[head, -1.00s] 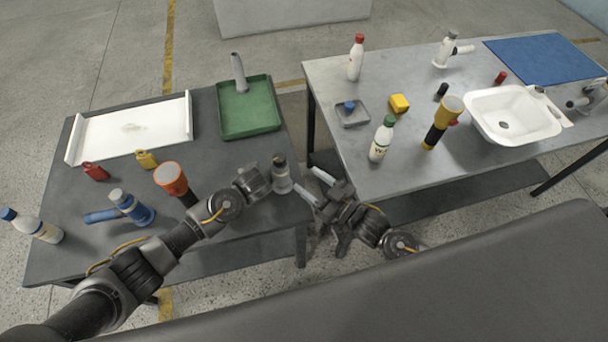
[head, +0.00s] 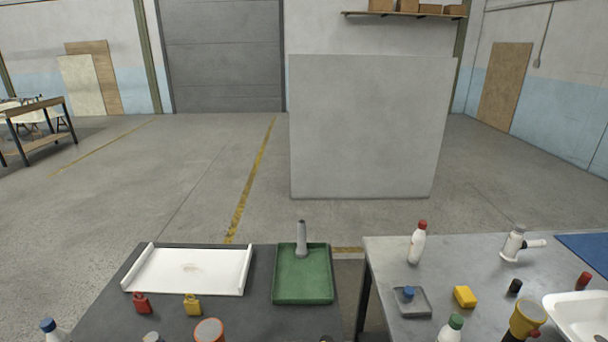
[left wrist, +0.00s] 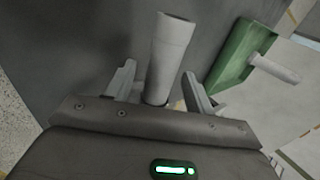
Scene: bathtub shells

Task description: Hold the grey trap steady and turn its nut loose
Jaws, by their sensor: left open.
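A pale grey cylindrical body, which looks like the grey trap (left wrist: 168,55), stands between the fingers of my left gripper (left wrist: 160,92) in the left wrist view. The fingers are open, one on each side of it, with a gap visible at the left finger; whether the right finger touches it I cannot tell. Its nut cannot be made out. In the head view the trap is almost wholly below the lower edge. My right gripper is not in view.
A green tray (head: 302,299) with a grey pipe (head: 301,238) and a white tray (head: 188,290) are on the dark left table. A red (head: 142,303) and a yellow (head: 193,305) item lie in front. The right table (head: 385,255) holds bottles and a white basin (head: 580,318).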

